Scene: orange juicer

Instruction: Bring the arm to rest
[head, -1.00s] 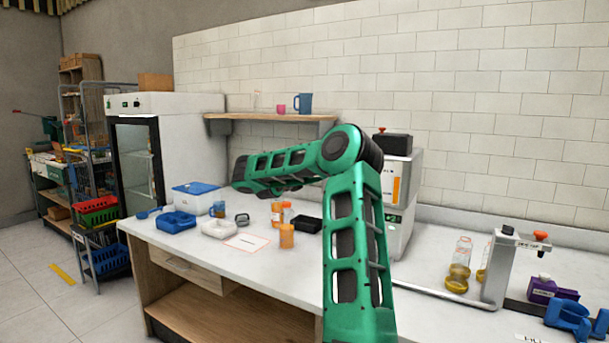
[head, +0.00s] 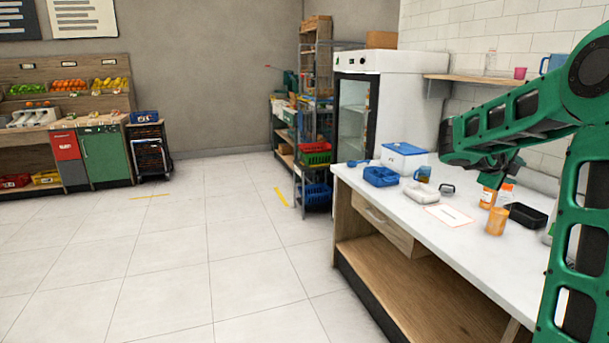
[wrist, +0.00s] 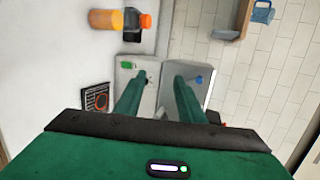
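My green arm (head: 520,115) reaches in from the right of the head view and extends over the white counter (head: 480,249). In the wrist view the two green fingers of my gripper (wrist: 158,80) stand apart with nothing held between them. A pale machine (wrist: 145,68) lies beyond the fingertips. The head view does not clearly show the fingertips.
A glass-door fridge (head: 354,108) stands behind. Open floor (head: 180,270) fills the left, with produce shelves (head: 60,95) beyond.

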